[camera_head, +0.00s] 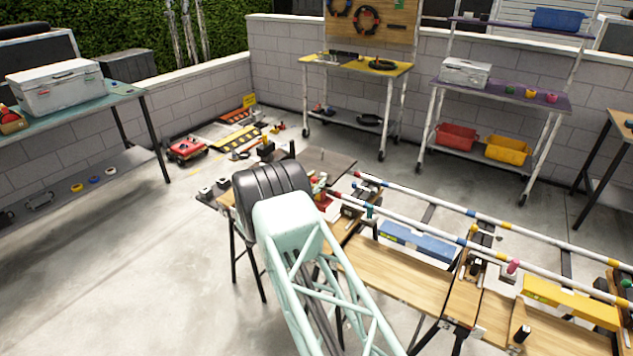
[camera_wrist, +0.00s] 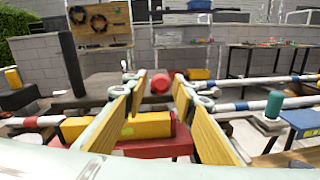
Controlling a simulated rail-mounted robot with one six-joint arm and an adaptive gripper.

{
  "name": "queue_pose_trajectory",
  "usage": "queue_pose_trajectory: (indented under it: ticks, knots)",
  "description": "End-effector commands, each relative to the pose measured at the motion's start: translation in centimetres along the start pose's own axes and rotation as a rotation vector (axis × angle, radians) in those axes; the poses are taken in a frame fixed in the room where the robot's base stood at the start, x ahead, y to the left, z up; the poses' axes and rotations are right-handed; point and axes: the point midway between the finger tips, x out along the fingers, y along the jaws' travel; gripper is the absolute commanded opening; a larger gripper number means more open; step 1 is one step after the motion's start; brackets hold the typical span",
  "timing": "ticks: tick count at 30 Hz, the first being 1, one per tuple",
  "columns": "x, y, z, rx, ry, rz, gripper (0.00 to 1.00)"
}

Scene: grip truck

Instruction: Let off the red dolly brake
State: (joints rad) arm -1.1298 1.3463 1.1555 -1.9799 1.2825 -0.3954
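In the wrist view my gripper (camera_wrist: 160,86) is open, with its yellow-padded fingers spread to left and right. A red round knob (camera_wrist: 159,83) shows between the fingertips, apart from both pads as far as I can see; it may be the brake handle. A red body with a yellow block (camera_wrist: 148,126) on top lies below and nearer, partly hidden by the fingers. In the head view my arm hides most of my gripper, and small red parts (camera_head: 321,198) show just beyond it at the bench end. I cannot tell the brake's state.
Striped rails (camera_head: 445,236) run right from the bench (camera_head: 395,275), with a blue box (camera_head: 418,241) and a yellow box (camera_head: 570,301) beside them. A dark upright post (camera_wrist: 72,64) stands left of my fingers. A green-topped piece (camera_wrist: 275,104) stands right. Open floor lies at left.

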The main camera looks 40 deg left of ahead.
Motion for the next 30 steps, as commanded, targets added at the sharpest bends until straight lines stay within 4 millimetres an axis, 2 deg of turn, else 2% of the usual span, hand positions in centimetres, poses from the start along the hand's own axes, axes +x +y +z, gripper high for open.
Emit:
queue_pose_trajectory:
  ticks: [6,16,24,30]
  knots:
    - [1.08,-0.01,0.03,0.001,-0.001,0.000,0.25]
    - [1.20,-0.01,0.05,0.000,-0.001,0.000,0.25]
    - [1.19,-0.02,0.04,0.000,0.000,-0.001,0.01]
    - [1.20,-0.03,0.07,0.000,0.001,-0.001,0.00]
